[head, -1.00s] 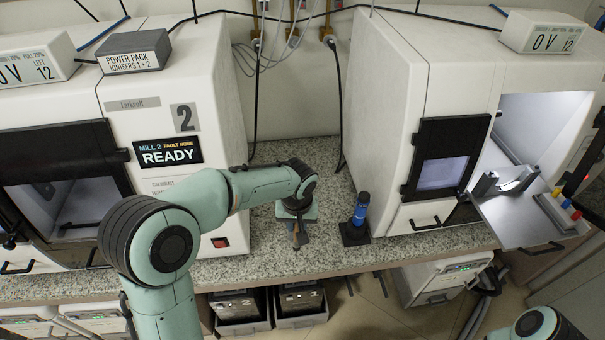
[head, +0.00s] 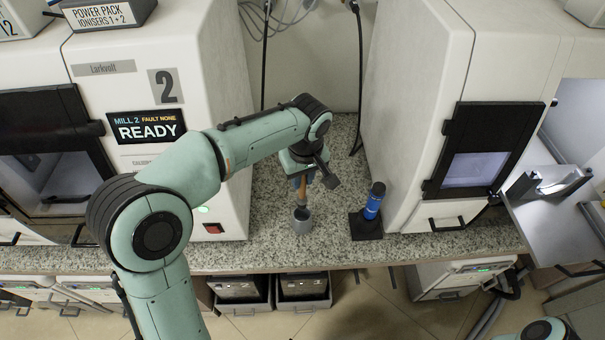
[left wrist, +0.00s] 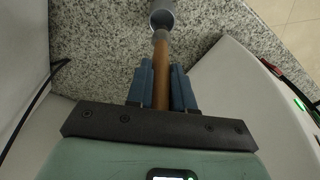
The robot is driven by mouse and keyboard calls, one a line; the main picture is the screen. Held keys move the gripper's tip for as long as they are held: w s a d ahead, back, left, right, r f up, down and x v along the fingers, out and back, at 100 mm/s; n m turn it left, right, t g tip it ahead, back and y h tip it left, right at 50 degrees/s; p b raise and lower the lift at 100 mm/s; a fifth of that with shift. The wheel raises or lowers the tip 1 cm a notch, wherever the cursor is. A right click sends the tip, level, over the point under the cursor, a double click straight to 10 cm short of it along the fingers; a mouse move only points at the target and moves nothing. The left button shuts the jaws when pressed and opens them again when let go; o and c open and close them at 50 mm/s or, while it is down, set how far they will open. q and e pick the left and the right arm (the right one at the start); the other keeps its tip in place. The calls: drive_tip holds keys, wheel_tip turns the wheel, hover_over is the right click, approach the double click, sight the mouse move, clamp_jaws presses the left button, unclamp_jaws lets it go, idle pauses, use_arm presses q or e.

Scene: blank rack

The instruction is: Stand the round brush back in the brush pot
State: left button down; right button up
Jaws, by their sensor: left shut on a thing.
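The round brush (head: 303,187) has a brown handle and points downward from my left gripper (head: 301,179). The left gripper is shut on its handle, and its blue fingers (left wrist: 161,85) flank the handle in the left wrist view. My right gripper is not in view.
White mill cabinets (head: 190,80) and (head: 425,90) flank the narrow counter (head: 262,230). Cables hang at the back wall. The counter's front edge is close to the pot.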

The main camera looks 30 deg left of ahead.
sight(302, 197)
use_arm(q)
drive_tip(key=shift+f+b, duration=2.1)
drive_tip(key=shift+f, duration=1.4)
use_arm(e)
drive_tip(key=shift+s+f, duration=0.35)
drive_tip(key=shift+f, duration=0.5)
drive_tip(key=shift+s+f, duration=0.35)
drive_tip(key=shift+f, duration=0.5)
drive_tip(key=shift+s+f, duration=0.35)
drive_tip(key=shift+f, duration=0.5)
use_arm(q)
drive_tip(key=c, duration=0.9)
unclamp_jaws()
drive_tip(key=r, duration=0.4)
drive_tip(key=d+r+p, duration=0.1)
drive_tip(key=r, duration=0.4)
drive_tip(key=s+r+p, duration=0.1)
drive_tip(key=r, duration=0.3)
drive_tip(key=shift+d+r, duration=0.2)
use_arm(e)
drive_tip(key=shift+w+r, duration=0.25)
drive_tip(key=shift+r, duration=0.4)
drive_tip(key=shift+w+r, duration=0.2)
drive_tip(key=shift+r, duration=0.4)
use_arm(q)
drive_tip(key=shift+f, duration=0.1)
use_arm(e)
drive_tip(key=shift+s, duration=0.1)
